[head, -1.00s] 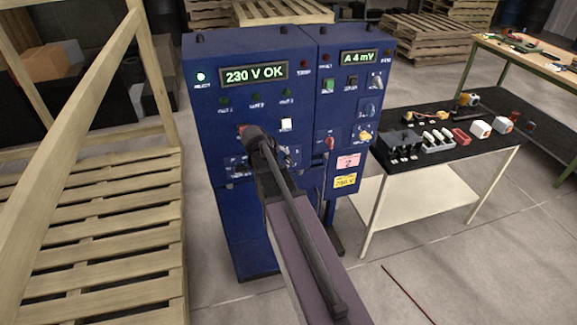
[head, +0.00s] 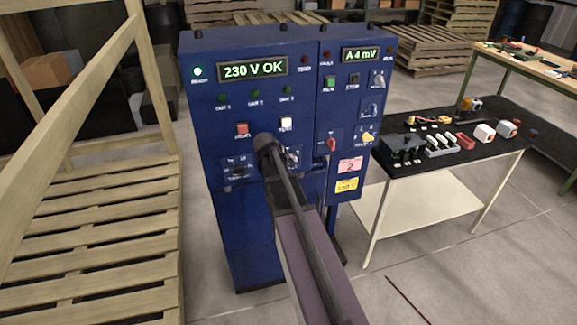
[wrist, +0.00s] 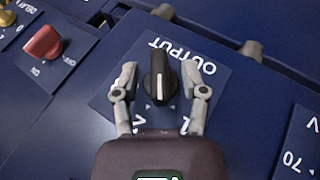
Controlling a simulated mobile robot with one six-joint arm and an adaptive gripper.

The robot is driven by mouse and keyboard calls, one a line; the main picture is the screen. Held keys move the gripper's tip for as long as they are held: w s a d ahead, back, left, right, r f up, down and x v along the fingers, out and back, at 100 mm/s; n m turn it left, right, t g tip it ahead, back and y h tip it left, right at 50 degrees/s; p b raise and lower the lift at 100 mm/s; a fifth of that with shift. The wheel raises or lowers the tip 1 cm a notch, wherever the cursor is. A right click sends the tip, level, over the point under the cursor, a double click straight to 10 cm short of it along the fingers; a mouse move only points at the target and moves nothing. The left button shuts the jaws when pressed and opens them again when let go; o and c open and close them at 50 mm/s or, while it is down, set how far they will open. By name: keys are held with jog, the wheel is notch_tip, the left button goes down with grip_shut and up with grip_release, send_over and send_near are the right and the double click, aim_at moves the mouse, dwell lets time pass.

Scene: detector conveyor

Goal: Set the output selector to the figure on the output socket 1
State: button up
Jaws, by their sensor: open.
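The output selector (wrist: 160,78) is a black knob with a white pointer line on a blue plate, labelled OUTPUT upside down in the wrist view. Its line points to the bottom of that picture, away from the word. My gripper (wrist: 160,68) is open, with one finger on each side of the knob and gaps visible. The figures around the knob are mostly hidden by my gripper. In the head view my arm covers much of the selector's area. I cannot make out output socket 1 or its figure.
A red knob (wrist: 44,42) sits left of the selector in the wrist view. The blue cabinet (head: 250,235) carries displays, a pink label (head: 350,165) reading 2 and a yellow 230 V label (head: 347,185). A black-topped table (head: 410,169) stands right, a wooden pallet structure (head: 90,255) left.

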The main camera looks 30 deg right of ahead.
jog(key=shift+c, duration=0.2)
grip_shut()
jog(key=shift+w+h+b, duration=0.15)
jog(key=shift+h+b, duration=0.15)
jog(key=shift+b, duration=0.05)
jog(key=shift+f, duration=0.1)
jog(key=n+h+b, duration=0.1)
jog(key=h+b, duration=0.2)
jog(key=b, duration=0.1)
jog(key=shift+f, duration=0.1)
jog(key=shift+h+b, duration=0.6)
jog(key=shift+b, duration=0.1)
jog(key=shift+r+g+h, duration=0.25)
jog(key=shift+g+h, duration=0.05)
